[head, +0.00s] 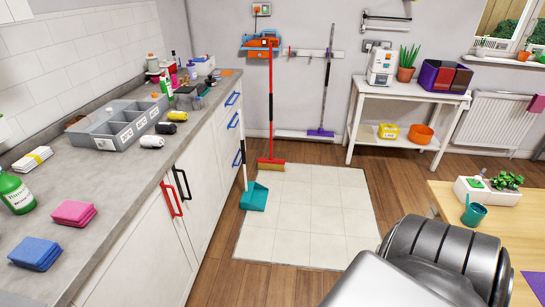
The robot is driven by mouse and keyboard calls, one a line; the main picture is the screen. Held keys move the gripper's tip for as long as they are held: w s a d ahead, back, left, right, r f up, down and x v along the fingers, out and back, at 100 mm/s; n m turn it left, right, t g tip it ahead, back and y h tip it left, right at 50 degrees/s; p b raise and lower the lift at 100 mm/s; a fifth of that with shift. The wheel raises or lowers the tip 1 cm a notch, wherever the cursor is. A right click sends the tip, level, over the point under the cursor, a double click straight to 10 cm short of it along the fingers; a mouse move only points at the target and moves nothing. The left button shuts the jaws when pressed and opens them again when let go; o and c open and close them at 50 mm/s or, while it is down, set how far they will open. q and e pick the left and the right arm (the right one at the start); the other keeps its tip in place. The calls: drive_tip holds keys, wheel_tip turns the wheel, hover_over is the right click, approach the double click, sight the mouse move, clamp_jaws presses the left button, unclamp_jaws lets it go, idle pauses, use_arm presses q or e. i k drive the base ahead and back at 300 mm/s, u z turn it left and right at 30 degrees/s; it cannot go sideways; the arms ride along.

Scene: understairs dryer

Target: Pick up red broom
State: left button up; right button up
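The red broom (271,160) stands upright near the back wall, just right of the counter's far end. Its long thin red handle rises to the orange and blue wall-mounted item. Its wide red head has tan bristles that rest at the floor, by the far edge of the pale tiled patch. Neither of my grippers shows in the head view. A grey and black arm part of mine fills the lower right, with no fingers visible.
A teal dustpan (253,196) with an upright handle stands on the floor beside the cabinets, nearer than the broom. A purple-headed tool (320,132) hangs or leans right of it. A white shelf table (400,92) stands further right. The pale tiled floor (310,215) is mostly clear.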

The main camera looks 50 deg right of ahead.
sight(271, 164)
drive_tip(key=z, duration=1.7)
drive_tip(key=i, duration=3.5)
drive_tip(key=z, duration=0.75)
